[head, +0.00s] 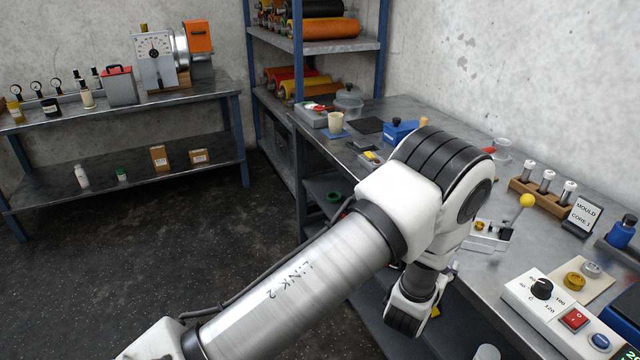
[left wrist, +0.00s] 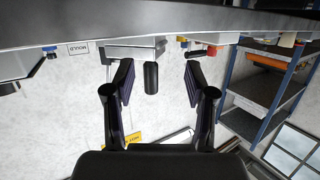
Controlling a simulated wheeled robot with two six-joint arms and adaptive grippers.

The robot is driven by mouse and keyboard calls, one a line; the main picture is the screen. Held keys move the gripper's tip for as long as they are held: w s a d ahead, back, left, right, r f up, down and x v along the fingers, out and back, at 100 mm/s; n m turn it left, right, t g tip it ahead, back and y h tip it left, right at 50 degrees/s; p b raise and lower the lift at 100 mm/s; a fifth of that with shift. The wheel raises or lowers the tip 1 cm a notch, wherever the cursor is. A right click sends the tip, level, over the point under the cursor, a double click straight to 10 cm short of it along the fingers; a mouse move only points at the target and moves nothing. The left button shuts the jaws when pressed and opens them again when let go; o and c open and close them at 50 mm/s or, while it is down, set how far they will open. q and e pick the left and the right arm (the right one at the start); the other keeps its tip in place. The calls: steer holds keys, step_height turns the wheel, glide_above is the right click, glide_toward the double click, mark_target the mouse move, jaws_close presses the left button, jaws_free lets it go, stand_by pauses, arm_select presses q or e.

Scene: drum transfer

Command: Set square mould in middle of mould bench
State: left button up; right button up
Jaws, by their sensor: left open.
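The bench (head: 460,200) runs along the right wall in the head view. A sign reading "MOULD CORE 1" (head: 585,215) stands on it. I cannot pick out the square mould with certainty. My left arm crosses the head view and hides part of the bench; its fingers are not clear there. In the left wrist view, which is upside down, my left gripper (left wrist: 157,74) is open. A dark upright cylinder (left wrist: 151,77) shows between its fingers, with a pale box-like thing (left wrist: 130,51) behind; I cannot tell whether it touches them. My right gripper is not in view.
On the bench are a white control box (head: 545,300), a wooden rack of vials (head: 540,195), a lever with a yellow knob (head: 526,201) and a blue box (head: 400,131). A shelf of rolls (head: 320,30) stands behind. Dark floor lies open at left.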

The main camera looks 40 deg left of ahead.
arm_select(q)
steer(key=s+a+f+g+h, duration=0.15)
steer(key=s+f+g, duration=0.55)
steer(key=s+f, duration=0.8)
steer(key=s+f+g, duration=0.2)
steer(key=s+g, duration=0.2)
steer(key=s, duration=0.8)
steer(key=s+f+m+g+h, duration=0.1)
steer(key=s+f+g, duration=0.2)
steer(key=s, duration=0.9)
steer(key=shift+s+a+f+g, duration=0.3)
steer(key=shift+g, duration=0.3)
steer(key=shift+c, duration=0.3)
